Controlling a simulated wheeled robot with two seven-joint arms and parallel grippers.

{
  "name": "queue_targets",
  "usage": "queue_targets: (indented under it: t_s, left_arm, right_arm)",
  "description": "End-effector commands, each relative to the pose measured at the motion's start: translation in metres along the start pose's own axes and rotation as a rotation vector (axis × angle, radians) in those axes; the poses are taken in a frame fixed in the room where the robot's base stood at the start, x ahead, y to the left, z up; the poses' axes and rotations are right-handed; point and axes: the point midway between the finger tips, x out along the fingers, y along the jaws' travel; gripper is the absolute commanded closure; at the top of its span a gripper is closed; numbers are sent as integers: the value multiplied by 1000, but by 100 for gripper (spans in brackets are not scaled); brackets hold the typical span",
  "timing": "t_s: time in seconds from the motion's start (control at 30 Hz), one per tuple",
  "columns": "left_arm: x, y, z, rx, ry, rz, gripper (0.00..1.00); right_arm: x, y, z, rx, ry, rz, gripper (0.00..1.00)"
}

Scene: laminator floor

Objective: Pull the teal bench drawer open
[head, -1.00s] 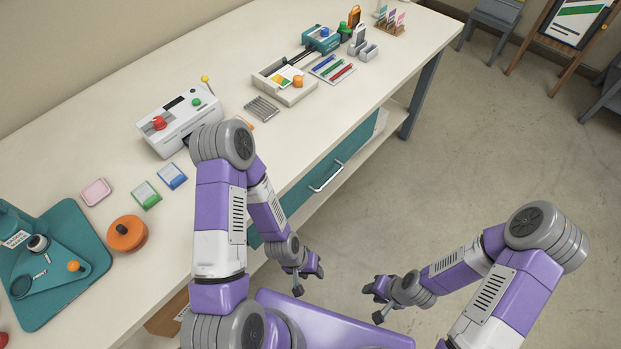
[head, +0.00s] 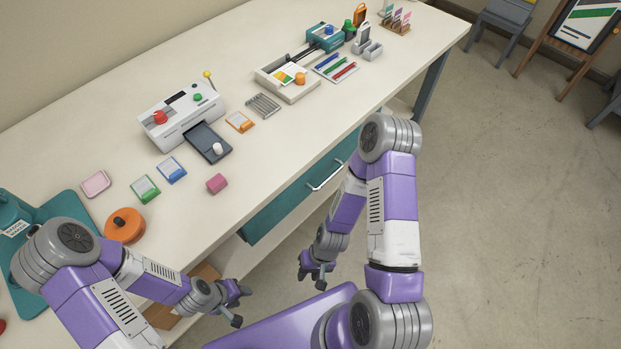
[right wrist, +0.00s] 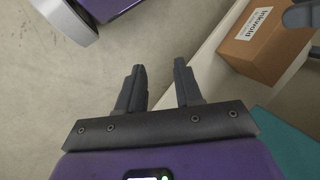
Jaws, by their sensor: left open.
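The teal bench drawer (head: 290,207) is under the white bench top, with a silver bar handle (head: 325,176) on its front. It looks shut. My right gripper (head: 309,283) is open and empty, in front of and below the drawer, apart from the handle. Its two fingers (right wrist: 159,88) stand apart in the right wrist view, with nothing between them. A teal panel (right wrist: 292,140) shows at lower right there; the handle does not show. My left gripper (head: 240,306) is open and empty, left of the right one.
A cardboard box (right wrist: 268,40) lies low under the bench. The floor (head: 500,200) to the right is clear.

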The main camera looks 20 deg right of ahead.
Motion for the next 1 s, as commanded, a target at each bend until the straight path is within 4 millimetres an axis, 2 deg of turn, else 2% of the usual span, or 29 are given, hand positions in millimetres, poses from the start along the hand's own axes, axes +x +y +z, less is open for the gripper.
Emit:
queue_targets:
  t_s: [0.03, 0.1, 0.2, 0.27, 0.37, 0.47, 0.6, 0.7, 0.83, 0.9, 1.0]
  left_arm:
    - [1, 0, 0, 1, 0, 0, 57]
    - [2, 0, 0, 1, 0, 0, 57]
    - [3, -1, 0, 1, 0, 0, 57]
    - [3, -1, 0, 1, 0, 0, 57]
    - [4, -1, 0, 0, 0, 0, 57]
    - [5, -2, 0, 0, 0, 0, 57]
    - [6, -2, 0, 0, 0, 0, 57]
    - [6, -2, 0, 0, 0, 0, 57]
    - [7, -3, 0, 0, 0, 0, 57]
    - [7, -3, 0, 0, 0, 0, 57]
    - [9, -4, 0, 0, 0, 0, 57]
  right_arm:
    - [0, 9, 3, 48, -47, -10, 65]
    - [-1, 14, 10, 111, -129, -59, 65]
    - [-8, 8, 10, 203, -212, -205, 65]
    - [-15, 1, 2, 256, -225, -324, 65]
    - [-33, -9, -28, 336, -165, -551, 65]
    - [-60, -6, -75, 405, 3, -771, 65]
    - [-103, 28, -141, 469, 341, -973, 65]
    - [-131, 60, -173, 493, 568, -1029, 65]
    - [-154, 92, -194, 508, 763, -1041, 65]
    - [-159, 99, -201, 510, 814, -1040, 65]
    - [-160, 98, -210, 509, 839, -1038, 65]
